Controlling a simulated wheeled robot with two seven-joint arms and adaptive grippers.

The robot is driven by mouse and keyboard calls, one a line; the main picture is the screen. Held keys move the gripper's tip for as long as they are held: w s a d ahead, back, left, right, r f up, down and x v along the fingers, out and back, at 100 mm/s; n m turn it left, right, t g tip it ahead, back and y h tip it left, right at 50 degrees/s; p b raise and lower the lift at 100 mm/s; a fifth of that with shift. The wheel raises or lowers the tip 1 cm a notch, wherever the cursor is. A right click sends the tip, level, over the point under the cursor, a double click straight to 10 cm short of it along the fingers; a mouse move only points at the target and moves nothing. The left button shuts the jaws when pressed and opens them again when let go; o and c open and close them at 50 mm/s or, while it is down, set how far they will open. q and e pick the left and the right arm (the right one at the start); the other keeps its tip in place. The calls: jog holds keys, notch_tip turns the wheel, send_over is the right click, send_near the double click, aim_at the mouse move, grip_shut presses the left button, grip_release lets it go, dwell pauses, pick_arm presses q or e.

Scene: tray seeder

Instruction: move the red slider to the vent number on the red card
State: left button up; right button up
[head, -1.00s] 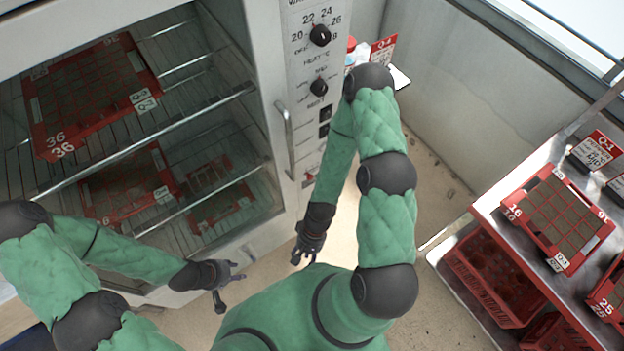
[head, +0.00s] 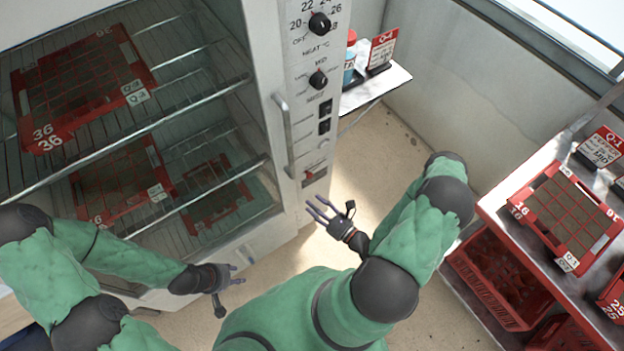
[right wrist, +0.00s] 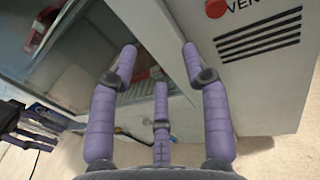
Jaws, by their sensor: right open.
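The red slider (head: 311,174) sits low on the white cabinet's control panel (head: 316,120), below the knobs and switches. A red-topped card (head: 383,49) stands on a small shelf right of the cabinet; its print is too small to read. Another red-topped card (head: 602,147) stands on the right-hand bench. My right gripper (head: 330,210) is open and empty, below and just right of the slider, not touching it. In the right wrist view its fingers (right wrist: 160,70) are spread, with a vent grille (right wrist: 258,36) beyond. My left gripper (head: 232,284) is open and empty before the cabinet.
The cabinet's glass door handle (head: 284,135) stands out left of the panel. Red trays (head: 45,140) sit on wire racks inside. The bench (head: 487,203) at right holds more red trays, with red crates (head: 500,300) beneath. The floor between is clear.

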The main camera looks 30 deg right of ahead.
aim_at(311, 177)
jog(key=d+f+m+t+h, duration=0.1)
jog(key=d+m+h, duration=0.1)
jog(key=d+h, duration=0.25)
jog(key=w+b, duration=0.2)
jog(key=w, duration=0.8)
jog(key=shift+w, duration=0.15)
jog(key=shift+c, duration=0.3)
grip_shut()
